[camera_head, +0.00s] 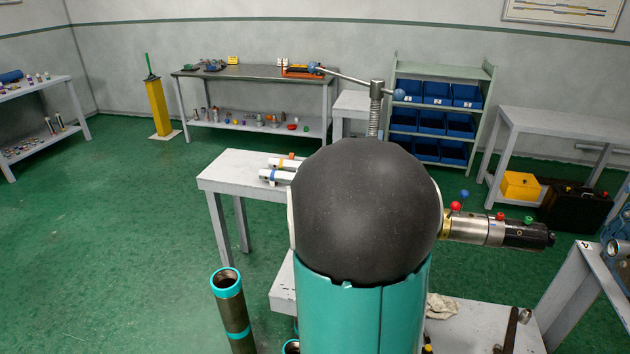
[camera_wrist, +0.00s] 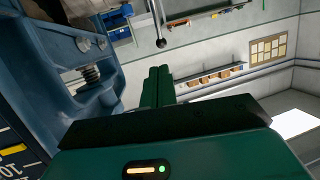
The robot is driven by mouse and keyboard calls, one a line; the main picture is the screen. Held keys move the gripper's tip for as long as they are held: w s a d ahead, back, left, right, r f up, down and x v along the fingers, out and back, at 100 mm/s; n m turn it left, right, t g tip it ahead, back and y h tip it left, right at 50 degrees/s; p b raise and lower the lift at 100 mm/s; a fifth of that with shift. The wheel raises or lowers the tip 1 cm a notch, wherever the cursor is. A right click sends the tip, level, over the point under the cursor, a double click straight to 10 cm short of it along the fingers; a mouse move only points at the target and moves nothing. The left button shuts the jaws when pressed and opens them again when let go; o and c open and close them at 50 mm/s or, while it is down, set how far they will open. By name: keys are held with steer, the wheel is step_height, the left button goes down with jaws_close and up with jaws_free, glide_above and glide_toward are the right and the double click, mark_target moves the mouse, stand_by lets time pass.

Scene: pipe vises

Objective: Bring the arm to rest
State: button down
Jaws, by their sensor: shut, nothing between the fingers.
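My gripper (camera_wrist: 160,72) shows in the wrist view. Its two green fingers lie side by side, shut, with nothing between them. A blue vise body (camera_wrist: 85,90) stands close to the left of the fingers, with a screw showing in its opening. I see no contact, but the exact gap cannot be told. In the head view my arm's dark round joint and teal link fill the middle, and my gripper is hidden. A threaded vise screw (camera_head: 376,112) with a long bar handle (camera_head: 345,77) rises behind my arm.
A white table (camera_head: 235,170) with white pipes is left of my arm. A capped steel pipe tool (camera_head: 490,230) juts out to the right. An upright pipe (camera_head: 232,310) stands front left. A rack of blue bins (camera_head: 437,122) is behind. Green floor at left is clear.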

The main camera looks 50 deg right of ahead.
steer(key=shift+s+a, duration=0.1)
steer(key=shift+a, duration=0.05)
steer(key=w+a+r+n+t+y, duration=0.1)
steer(key=a+r+n+y, duration=0.2)
steer(key=a, duration=0.9)
steer(key=a+r+n+y, duration=0.1)
steer(key=a+n+y, duration=0.3)
steer(key=a, duration=0.8)
steer(key=s+a+f+n+g+y, duration=0.1)
steer(key=s+a+n+g+y, duration=0.2)
steer(key=s+a, duration=1.4)
steer(key=shift+a+f+n+g+y, duration=0.15)
steer(key=shift+n+g+y, duration=0.25)
steer(key=shift+g+y, duration=0.45)
